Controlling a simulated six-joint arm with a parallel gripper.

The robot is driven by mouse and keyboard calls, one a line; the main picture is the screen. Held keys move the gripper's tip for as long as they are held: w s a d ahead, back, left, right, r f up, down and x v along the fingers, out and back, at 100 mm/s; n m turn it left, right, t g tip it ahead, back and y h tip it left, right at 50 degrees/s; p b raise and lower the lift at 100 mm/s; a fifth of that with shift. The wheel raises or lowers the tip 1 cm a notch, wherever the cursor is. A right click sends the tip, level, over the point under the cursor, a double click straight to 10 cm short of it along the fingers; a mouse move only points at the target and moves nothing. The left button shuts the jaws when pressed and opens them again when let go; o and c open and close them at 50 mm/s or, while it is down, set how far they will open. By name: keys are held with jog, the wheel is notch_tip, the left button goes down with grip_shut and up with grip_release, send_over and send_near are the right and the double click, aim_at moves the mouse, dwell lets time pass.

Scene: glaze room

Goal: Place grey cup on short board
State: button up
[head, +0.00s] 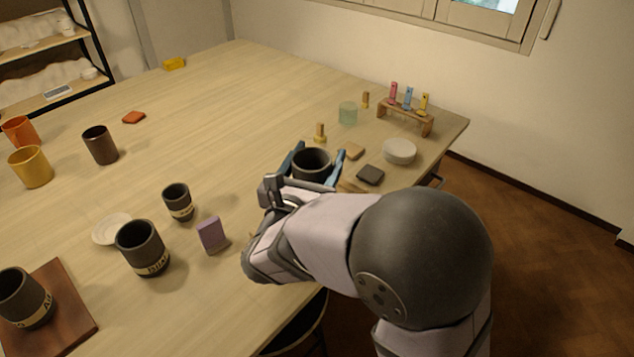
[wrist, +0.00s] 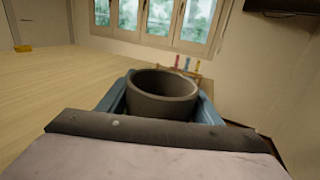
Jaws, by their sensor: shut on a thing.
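My gripper (head: 319,151) is shut on a dark grey cup (head: 312,163), with one blue finger on each side of it. The cup is upright, and its open rim shows in the wrist view (wrist: 162,84). Its base is hidden by my gripper, so I cannot tell whether it touches the table. A reddish-brown board (head: 72,318) lies at the lower left in the head view, well away from my gripper, with a dark, banded cup (head: 24,298) on it. A light wooden piece (head: 352,186) shows beside my gripper, mostly hidden; I cannot tell whether it is a board.
Dark banded cups (head: 142,248) (head: 178,202), a white saucer (head: 111,229) and a purple block (head: 212,235) stand left of my arm. A dark tile (head: 370,175), white round stack (head: 399,151) and greenish glass (head: 348,113) are to the right. The table's back middle is clear.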

jog(key=shift+f, duration=2.85)
jog(key=shift+f, duration=0.15)
jog(key=o, duration=1.2)
jog(key=shift+o, duration=0.2)
jog(key=b+v, duration=0.2)
jog(key=v, duration=1)
